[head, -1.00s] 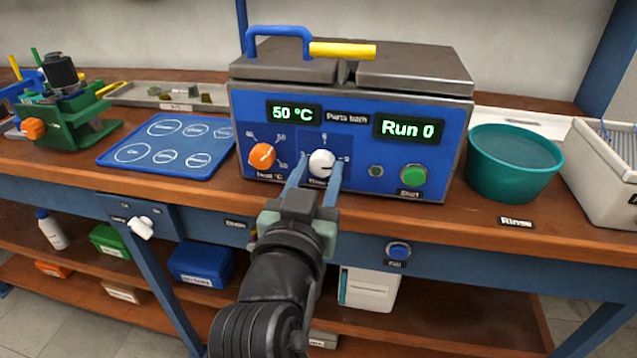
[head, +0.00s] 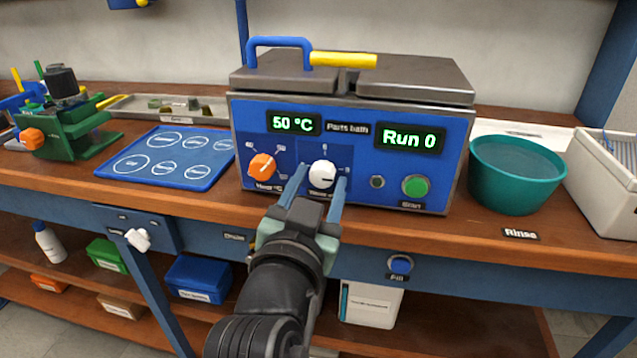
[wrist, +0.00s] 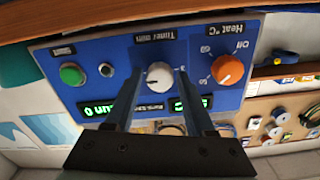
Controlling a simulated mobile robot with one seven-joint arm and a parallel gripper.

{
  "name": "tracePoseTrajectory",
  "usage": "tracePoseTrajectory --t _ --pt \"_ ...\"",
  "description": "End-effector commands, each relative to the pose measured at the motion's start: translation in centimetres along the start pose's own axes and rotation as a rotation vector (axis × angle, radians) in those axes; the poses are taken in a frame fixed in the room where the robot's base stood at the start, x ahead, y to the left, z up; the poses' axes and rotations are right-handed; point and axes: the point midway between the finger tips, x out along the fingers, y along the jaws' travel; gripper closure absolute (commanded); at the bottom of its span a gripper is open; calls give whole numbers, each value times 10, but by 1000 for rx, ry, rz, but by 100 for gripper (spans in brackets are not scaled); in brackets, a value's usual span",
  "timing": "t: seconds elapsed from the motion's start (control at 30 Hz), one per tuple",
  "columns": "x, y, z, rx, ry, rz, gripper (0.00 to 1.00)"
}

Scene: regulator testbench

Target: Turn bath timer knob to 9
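The parts bath unit (head: 455,150) has a blue front panel. Its white timer knob (head: 322,174) sits at the middle, with a small dark mark toward the right; the scale figures are too small to read. In the wrist view the picture is upside down and the timer knob (wrist: 159,75) shows between the finger ends. My gripper (head: 318,190) is open, its two blue fingers apart just in front of and slightly below the knob, one to each side. No finger is clearly touching it. The displays read 50 °C (head: 293,124) and Run 0 (head: 414,139).
The orange heat knob (head: 262,167) is close left of my gripper. A green start button (head: 415,186) is to the right. A teal rinse bowl (head: 515,175) stands right of the unit, a blue mat (head: 170,157) left. The fill button (head: 400,264) is on the bench front.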

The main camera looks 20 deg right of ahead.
Motion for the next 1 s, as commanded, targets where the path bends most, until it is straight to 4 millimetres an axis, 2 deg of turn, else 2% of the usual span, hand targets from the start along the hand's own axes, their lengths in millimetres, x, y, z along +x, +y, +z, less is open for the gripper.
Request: tracePoseTrajectory --t 0.03,0.1,0.47,0.57,0.9,1.0 --pt "0 0 0 -1 0 0 34" --pt "0 0 0 -1 1 0 26" --pt "-6 -1 -1 -2 4 -2 26" --pt "-18 -1 -1 -3 3 -2 26" --pt "-98 -1 1 -5 0 -5 26" --pt "-112 -1 -3 -6 -2 -2 26"
